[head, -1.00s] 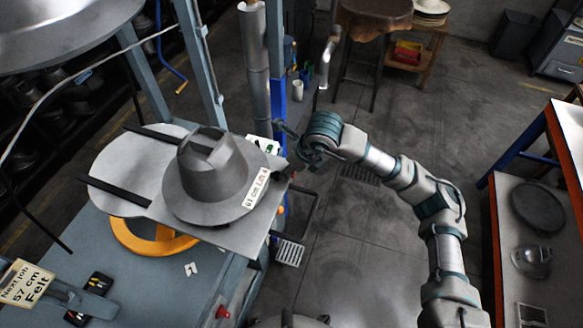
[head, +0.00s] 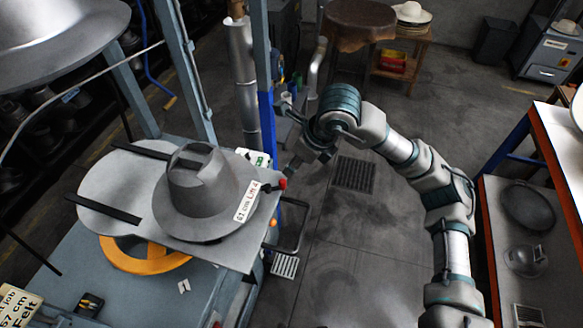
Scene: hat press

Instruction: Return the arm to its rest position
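My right arm comes in from the lower right and reaches up toward the press. Its gripper (head: 289,136) points left with its fingers spread apart and nothing seen between them. It is over the floor, just right of the press and near a small red knob (head: 282,183). A grey metal hat form (head: 195,185) with a "61 cm Lift 4" label (head: 246,201) sits on the press's flat plate (head: 100,182). The gripper is apart from the hat form. My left arm and gripper are out of view.
A large metal dome (head: 50,35) hangs at upper left. A blue post and silver pipe (head: 246,85) stand behind the plate. A rack with an orange edge (head: 500,255) is at the right. A covered stool (head: 358,20) stands at the back. The middle floor is open.

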